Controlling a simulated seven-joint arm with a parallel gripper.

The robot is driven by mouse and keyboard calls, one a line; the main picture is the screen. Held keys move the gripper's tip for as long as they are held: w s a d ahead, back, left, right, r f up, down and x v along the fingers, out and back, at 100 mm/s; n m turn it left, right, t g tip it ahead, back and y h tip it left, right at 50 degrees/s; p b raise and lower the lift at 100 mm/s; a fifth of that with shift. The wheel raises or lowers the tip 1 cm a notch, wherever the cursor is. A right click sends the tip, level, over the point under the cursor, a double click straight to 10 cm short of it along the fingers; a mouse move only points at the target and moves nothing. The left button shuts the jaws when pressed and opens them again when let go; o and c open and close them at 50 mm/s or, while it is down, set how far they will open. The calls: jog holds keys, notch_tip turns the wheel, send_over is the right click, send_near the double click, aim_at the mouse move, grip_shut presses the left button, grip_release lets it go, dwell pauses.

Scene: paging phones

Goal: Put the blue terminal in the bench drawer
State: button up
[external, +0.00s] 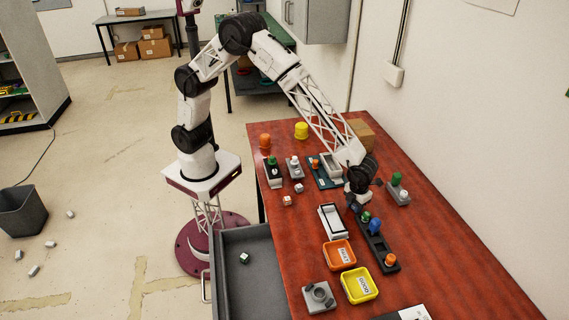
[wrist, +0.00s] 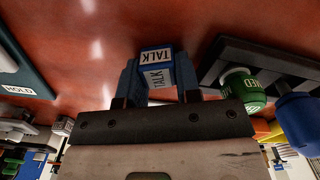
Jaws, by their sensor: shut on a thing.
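My gripper (wrist: 158,88) is shut on a small blue block with white TALK labels (wrist: 156,62), which sits between the fingertips in the wrist view. It appears to be the blue terminal. In the external view my gripper (external: 357,200) is low over the bench, just behind the dark rack, and the block cannot be made out. The grey bench drawer (external: 232,300) stands open at the bench's left side, with a small pale block with a dark green mark (external: 244,258) inside. My gripper is well to the right of the drawer.
The dark rack (external: 383,250) holds green, blue and orange pegs close to my gripper. Small blocks (external: 287,201) lie on the red bench top.

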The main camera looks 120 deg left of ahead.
jog(key=shift+r, duration=0.1)
jog(key=shift+r, duration=0.7)
notch_tip(320, 180, up, 2)
jog(key=shift+r, duration=0.15)
jog(key=s, duration=1)
jog(key=s+r, duration=0.1)
jog(key=s, duration=0.5)
jog(key=shift+d, duration=0.2)
jog(key=shift+r, duration=0.2)
